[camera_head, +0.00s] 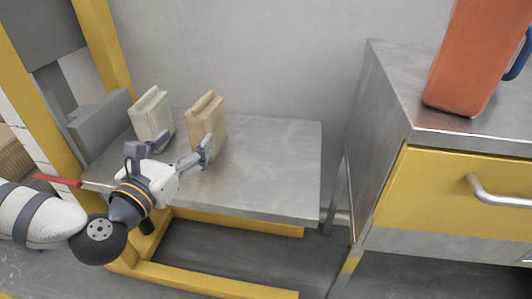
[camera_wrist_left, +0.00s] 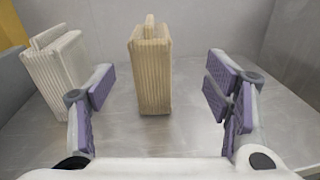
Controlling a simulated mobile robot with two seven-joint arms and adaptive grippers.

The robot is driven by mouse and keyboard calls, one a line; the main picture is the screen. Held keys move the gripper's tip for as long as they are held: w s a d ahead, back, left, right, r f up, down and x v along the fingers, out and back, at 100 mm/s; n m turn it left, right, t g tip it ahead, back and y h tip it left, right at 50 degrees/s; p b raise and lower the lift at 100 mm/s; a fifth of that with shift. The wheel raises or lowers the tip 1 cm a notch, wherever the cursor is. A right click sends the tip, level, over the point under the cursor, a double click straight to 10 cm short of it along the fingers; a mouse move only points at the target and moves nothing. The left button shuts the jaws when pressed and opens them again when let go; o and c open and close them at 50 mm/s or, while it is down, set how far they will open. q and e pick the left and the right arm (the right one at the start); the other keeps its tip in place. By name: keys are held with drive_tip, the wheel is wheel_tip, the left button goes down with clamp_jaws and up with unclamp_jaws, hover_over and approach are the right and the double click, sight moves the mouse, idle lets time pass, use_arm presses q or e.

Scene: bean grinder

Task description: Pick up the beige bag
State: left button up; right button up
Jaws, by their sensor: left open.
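The beige bag (camera_head: 207,121) stands upright on the grey metal shelf, a ribbed block with a folded top. In the left wrist view the beige bag (camera_wrist_left: 151,68) stands ahead, near the middle of the gap between the fingers. My left gripper (camera_head: 182,148) is open and empty, just in front of the bag. Its two purple-padded fingers (camera_wrist_left: 162,92) are spread wide in the left wrist view, and neither appears to touch the bag. My right gripper is not in view.
A white ribbed bag (camera_head: 153,116) stands to the left of the beige one, also in the left wrist view (camera_wrist_left: 58,66). The grey shelf (camera_head: 265,165) is clear on its right. A yellow-drawer cabinet (camera_head: 440,195) with an orange container (camera_head: 473,60) stands at right.

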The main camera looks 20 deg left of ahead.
sight(205, 110)
use_arm(q)
drive_tip(key=w, duration=0.2)
drive_tip(key=w+a+r, duration=0.1)
drive_tip(key=shift+a+r+n+t, duration=0.1)
drive_tip(key=shift+n+t, duration=0.2)
drive_tip(key=shift+n, duration=0.1)
drive_tip(key=w, duration=0.2)
drive_tip(key=w+a+f+b, duration=0.1)
drive_tip(key=w, duration=0.5)
drive_tip(key=shift+w+a+f, duration=0.15)
drive_tip(key=shift+a, duration=0.2)
drive_tip(key=shift+w, duration=0.35)
clamp_jaws()
